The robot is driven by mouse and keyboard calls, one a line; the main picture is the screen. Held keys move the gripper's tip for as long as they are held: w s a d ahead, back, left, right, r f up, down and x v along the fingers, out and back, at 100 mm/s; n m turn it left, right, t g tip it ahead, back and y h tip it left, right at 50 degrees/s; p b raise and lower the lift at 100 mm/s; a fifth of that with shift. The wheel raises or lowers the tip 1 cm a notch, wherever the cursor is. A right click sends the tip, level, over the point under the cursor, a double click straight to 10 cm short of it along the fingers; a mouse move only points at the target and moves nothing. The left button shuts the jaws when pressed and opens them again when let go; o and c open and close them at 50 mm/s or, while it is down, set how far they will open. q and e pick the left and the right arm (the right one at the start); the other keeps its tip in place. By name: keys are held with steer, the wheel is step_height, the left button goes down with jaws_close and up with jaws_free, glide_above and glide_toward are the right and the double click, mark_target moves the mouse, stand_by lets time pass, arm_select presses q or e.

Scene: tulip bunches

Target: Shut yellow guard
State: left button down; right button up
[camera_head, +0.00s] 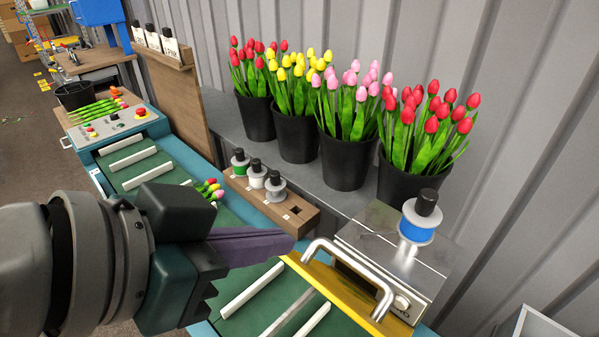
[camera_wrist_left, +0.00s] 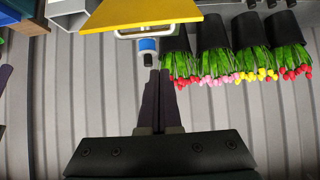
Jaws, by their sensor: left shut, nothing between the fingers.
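The yellow guard (camera_head: 345,299) is on the steel machine over the green conveyor, at the lower right of the head view. A silver bar handle (camera_head: 350,262) runs along it. In the wrist view the guard (camera_wrist_left: 140,15) is a broad yellow plate at the top, and the picture is upside down. My left gripper (camera_head: 291,242) is shut and empty, its dark purple fingers pointing right, with the tips close to the handle's left end. I cannot tell whether they touch. The shut fingers also show in the wrist view (camera_wrist_left: 165,74). My right gripper is not in view.
A blue spool (camera_head: 416,235) stands on the steel machine housing (camera_head: 385,240). A wooden block (camera_head: 300,214) with several spools is behind my left fingers. Black buckets of tulips (camera_head: 345,162) line the corrugated wall. A small tulip bunch (camera_head: 211,190) lies on the conveyor (camera_head: 262,300).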

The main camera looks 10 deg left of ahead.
arm_select(q)
glide_above(311, 274)
steer(key=w+d, duration=0.1)
steer(key=w, duration=0.1)
steer(key=f, duration=0.6)
steer(key=shift+s+d, duration=0.15)
steer(key=shift+s, duration=0.05)
steer(key=shift+s+a+f+p, duration=0.65)
steer(key=shift+s+p, duration=0.1)
steer(key=shift+s, duration=0.1)
steer(key=shift+s+a+f, duration=0.35)
steer(key=shift+s+f, duration=0.1)
steer(key=shift+s, duration=0.05)
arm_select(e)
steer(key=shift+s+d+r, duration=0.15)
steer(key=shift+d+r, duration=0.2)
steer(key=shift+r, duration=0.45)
